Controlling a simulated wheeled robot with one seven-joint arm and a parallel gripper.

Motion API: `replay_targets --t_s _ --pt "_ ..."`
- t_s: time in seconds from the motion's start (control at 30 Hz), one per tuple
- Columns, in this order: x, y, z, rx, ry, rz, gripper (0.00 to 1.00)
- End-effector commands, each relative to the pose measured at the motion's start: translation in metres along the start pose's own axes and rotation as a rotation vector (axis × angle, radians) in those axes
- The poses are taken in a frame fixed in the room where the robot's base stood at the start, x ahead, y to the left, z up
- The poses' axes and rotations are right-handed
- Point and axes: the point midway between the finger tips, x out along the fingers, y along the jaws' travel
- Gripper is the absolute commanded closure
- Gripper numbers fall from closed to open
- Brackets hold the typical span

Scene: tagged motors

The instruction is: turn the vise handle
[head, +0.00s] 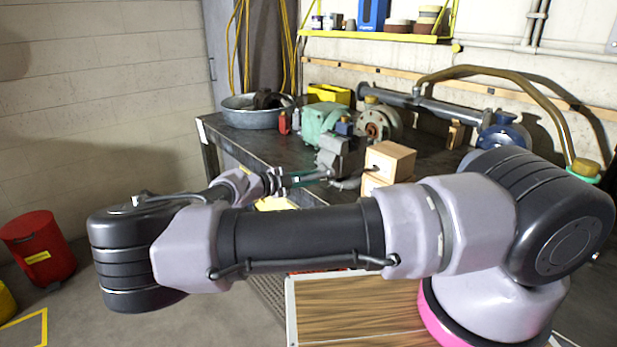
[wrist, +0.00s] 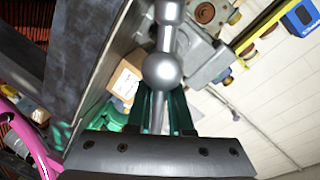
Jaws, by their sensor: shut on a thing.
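The grey vise (head: 340,155) stands at the front edge of the dark workbench. Its body also shows in the wrist view (wrist: 205,58), beyond the handle. The vise handle (wrist: 163,70) is a smooth grey metal bar with round knobs. My gripper (head: 322,175) reaches in from the left, just in front of the vise. In the wrist view, the green fingers of my gripper (wrist: 165,108) are shut on the handle, beside a round knob. The part of the handle between the fingers is partly hidden. In the head view the handle is too small to make out clearly.
A green motor (head: 322,122), a metal basin (head: 258,110) and a blue motor part (head: 503,133) are on the workbench (head: 240,140). A red bin (head: 38,250) stands on the floor at left.

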Motion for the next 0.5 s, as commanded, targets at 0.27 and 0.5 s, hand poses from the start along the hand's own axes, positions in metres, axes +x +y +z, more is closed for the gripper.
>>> replay_targets --t_s 0.27,0.5 --pt "-0.0034 0.0088 0.0040 0.107 -0.031 0.006 1.00" --pt "-0.0031 0.0099 0.0045 0.139 -0.037 0.008 1.00"
